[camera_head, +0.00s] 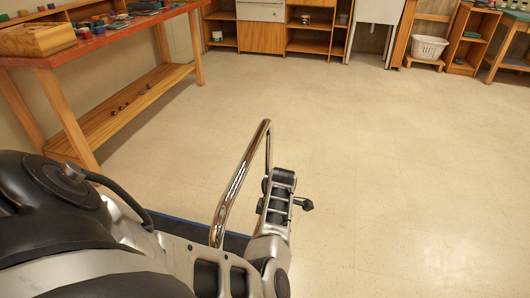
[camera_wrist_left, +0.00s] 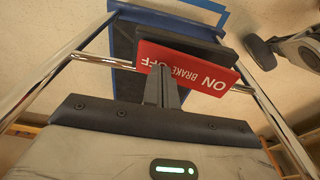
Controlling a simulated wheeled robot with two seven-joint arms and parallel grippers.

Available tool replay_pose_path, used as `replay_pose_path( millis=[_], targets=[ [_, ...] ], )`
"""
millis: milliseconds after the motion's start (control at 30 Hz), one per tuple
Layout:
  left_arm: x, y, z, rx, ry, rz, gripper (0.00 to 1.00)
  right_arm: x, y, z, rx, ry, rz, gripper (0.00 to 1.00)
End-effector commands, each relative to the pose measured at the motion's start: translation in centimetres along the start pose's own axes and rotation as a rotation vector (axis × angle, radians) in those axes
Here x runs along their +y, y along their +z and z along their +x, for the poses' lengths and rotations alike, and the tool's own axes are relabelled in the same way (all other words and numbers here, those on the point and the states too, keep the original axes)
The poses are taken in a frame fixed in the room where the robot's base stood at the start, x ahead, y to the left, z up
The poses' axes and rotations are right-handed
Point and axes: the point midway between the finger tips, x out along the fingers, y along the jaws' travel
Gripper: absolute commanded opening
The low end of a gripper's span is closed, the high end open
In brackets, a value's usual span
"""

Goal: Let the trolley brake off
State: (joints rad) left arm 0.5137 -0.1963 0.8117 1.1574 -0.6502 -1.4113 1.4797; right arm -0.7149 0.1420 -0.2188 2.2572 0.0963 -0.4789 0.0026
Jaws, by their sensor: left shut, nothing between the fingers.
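The trolley's chrome push handle (camera_head: 240,185) stands in front of me in the head view, with part of its blue-edged deck (camera_head: 190,226) showing beside my arm. In the left wrist view the red brake plate (camera_wrist_left: 208,77), lettered "ON BRAKE OFF", sits between the handle's uprights near the blue-edged deck (camera_wrist_left: 188,13). "ON" is at its right end, "OFF" at its left. My left gripper (camera_wrist_left: 161,75) is shut and empty, its fingers over the plate's left-middle lettering. Whether they touch it I cannot tell. My arm hides the brake plate from the head view.
A red-topped workbench (camera_head: 105,38) with a lower wooden shelf (camera_head: 130,108) stands at left. Cabinets (camera_head: 262,38) and a white basket (camera_head: 428,48) line the back wall. The pale floor (camera_head: 400,170) is clear in the middle and at right.

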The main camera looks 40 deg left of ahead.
Motion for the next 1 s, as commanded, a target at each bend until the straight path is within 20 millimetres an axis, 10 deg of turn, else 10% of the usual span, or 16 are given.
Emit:
replay_pose_path(
  millis=[1000],
  targets=[
    [0.1, -1.1, -7.0, 0.0, 0.002, 0.0, 0.0, -0.3, -3.8, -2.2, -0.044, 0.017, 0.0, 0.8]
  ],
)
